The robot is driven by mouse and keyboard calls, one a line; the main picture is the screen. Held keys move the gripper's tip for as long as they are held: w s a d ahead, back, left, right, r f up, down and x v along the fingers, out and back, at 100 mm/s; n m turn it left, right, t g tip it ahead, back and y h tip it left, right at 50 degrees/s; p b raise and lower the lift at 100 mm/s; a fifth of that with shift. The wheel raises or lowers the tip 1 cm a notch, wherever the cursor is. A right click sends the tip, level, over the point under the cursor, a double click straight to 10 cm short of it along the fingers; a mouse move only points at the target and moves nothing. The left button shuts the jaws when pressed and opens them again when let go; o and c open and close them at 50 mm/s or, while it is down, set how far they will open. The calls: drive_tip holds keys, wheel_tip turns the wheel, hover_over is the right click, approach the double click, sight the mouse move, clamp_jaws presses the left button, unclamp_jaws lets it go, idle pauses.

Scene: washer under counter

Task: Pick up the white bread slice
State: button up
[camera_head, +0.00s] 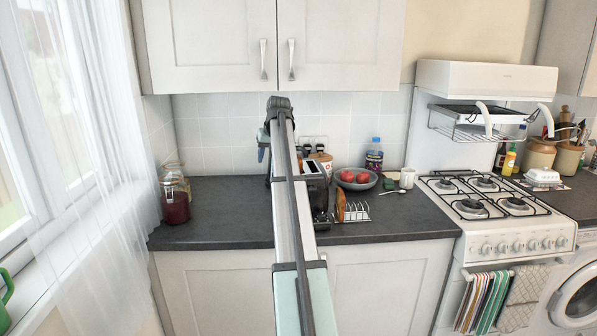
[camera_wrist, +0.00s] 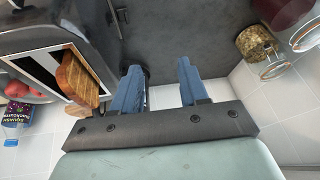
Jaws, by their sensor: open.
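My gripper (camera_wrist: 160,68) shows in the wrist view with its two blue fingers apart and nothing between them. It is over the dark counter. In the head view my arm hides its fingertips. A brown slice (camera_head: 340,203) stands in a wire toast rack (camera_head: 359,212) to the right of the arm. I cannot make out a clearly white bread slice. The black-and-white toaster (camera_head: 315,184) is partly behind the arm.
A bowl (camera_head: 355,180) of red fruit, a bottle (camera_head: 374,156) and a white mug (camera_head: 407,178) stand right of the toaster. A red jar (camera_head: 175,202) stands at the left. The gas hob (camera_head: 476,197) is at the right. Counter (camera_head: 230,205) left of the arm is clear.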

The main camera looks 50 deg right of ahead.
drive_tip(key=m+g+h, duration=0.1)
drive_tip(key=m, duration=0.1)
approach(299, 156)
drive_tip(key=x, duration=0.5)
drive_tip(key=shift+w+a+f, duration=0.1)
drive_tip(key=shift+a, duration=0.1)
drive_tip(key=shift+h, duration=0.3)
drive_tip(key=shift+x, duration=2.65)
drive_tip(key=shift+d, duration=0.15)
drive_tip(key=shift+c, duration=0.2)
clamp_jaws()
